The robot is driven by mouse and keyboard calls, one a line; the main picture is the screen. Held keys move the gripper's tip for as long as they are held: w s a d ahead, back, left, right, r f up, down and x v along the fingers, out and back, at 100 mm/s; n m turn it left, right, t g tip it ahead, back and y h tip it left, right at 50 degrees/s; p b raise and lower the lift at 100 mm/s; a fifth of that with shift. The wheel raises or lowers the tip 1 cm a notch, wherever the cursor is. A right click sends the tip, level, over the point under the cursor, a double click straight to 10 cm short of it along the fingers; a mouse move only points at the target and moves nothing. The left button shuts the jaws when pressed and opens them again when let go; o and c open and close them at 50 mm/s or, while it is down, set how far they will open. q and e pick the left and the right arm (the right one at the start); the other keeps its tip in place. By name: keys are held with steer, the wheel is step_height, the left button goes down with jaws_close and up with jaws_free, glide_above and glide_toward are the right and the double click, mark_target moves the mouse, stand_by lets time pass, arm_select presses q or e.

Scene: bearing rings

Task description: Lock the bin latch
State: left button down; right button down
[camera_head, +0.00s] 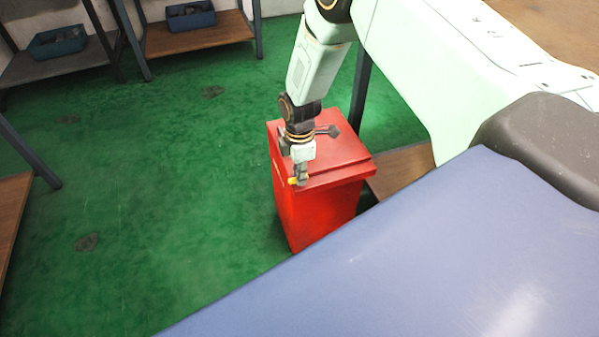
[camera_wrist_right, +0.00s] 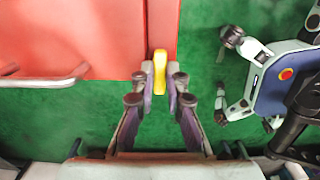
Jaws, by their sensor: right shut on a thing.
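The red bin (camera_head: 318,212) stands on the green floor beyond my blue body, with its lid (camera_head: 345,150) down. In the right wrist view, the bin's red surface (camera_wrist_right: 70,35) fills the upper left, and a seam runs just left of the latch. The yellow latch (camera_head: 292,181) is at the bin's near upper edge. It also shows in the right wrist view (camera_wrist_right: 160,70), lying between the fingertips. My right gripper (camera_head: 301,174) points down at this edge and is shut on the latch. My left gripper is not clearly seen in either view.
A grey bar handle (camera_wrist_right: 50,81) sticks out from the bin. A table leg (camera_head: 361,85) stands close behind the bin. Shelves with blue trays (camera_head: 58,42) (camera_head: 190,18) are at the back left. The green floor left of the bin is open.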

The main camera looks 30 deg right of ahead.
steer(key=m+p, duration=0.2)
steer(key=m, duration=0.2)
steer(key=shift+w+d+m, duration=0.1)
steer(key=shift+m, duration=0.2)
steer(key=m+p, duration=0.1)
steer(key=m, duration=0.3)
steer(key=shift+w+d, duration=0.1)
steer(key=m+p, duration=0.1)
steer(key=m, duration=0.4)
steer(key=shift+d+p, duration=0.15)
steer(key=shift+p, duration=0.2)
steer(key=shift+d+m+p, duration=0.15)
steer(key=shift+m+p, duration=0.35)
steer(key=shift+m, duration=1.6)
steer(key=c, duration=1.4)
jaws_free()
steer(key=shift+o, duration=0.2)
steer(key=shift+w, duration=0.1)
